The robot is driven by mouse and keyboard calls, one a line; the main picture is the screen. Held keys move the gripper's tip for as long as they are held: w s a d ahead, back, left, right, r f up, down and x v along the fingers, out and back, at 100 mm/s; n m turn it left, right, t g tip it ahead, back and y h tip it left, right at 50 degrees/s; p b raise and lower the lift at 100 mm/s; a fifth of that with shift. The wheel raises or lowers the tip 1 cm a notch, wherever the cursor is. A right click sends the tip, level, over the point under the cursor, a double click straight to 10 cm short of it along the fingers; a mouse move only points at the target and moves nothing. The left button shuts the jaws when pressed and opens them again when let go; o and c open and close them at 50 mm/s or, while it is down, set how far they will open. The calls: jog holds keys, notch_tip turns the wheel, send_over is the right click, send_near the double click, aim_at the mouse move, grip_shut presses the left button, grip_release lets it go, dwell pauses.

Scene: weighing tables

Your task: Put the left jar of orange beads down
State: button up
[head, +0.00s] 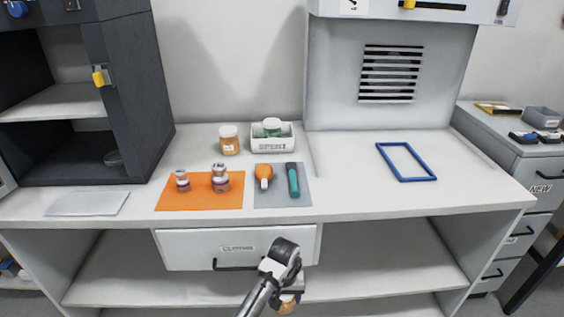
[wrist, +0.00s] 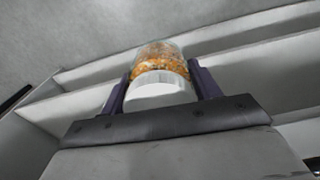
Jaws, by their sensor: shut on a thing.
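A clear jar of orange beads with a white lid (wrist: 160,88) is between the two dark fingers of my gripper (wrist: 162,76), which is shut on it. In the head view my gripper (head: 290,293) is low, in front of the table's drawer, and only a small part of the held jar (head: 287,306) shows below it. The jar is clear of the worktop (head: 345,210). A similar orange jar with a white lid (head: 229,141) stands at the back of the worktop, left of the white tray marked SPENT (head: 272,146).
A jar with green contents (head: 272,127) is in the SPENT tray. Two small jars stand on an orange mat (head: 200,202). Orange and green tools lie on a grey mat (head: 281,199). A blue frame (head: 405,162) lies right. The front centre-right worktop is clear.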

jog(key=shift+w+d+r, duration=0.1)
jog(key=shift+d+r, duration=0.05)
jog(key=shift+d, duration=0.1)
jog(key=shift+s+a+f, duration=0.45)
notch_tip(320, 180, down, 10)
jog(key=s, duration=0.2)
jog(key=shift+s, duration=0.15)
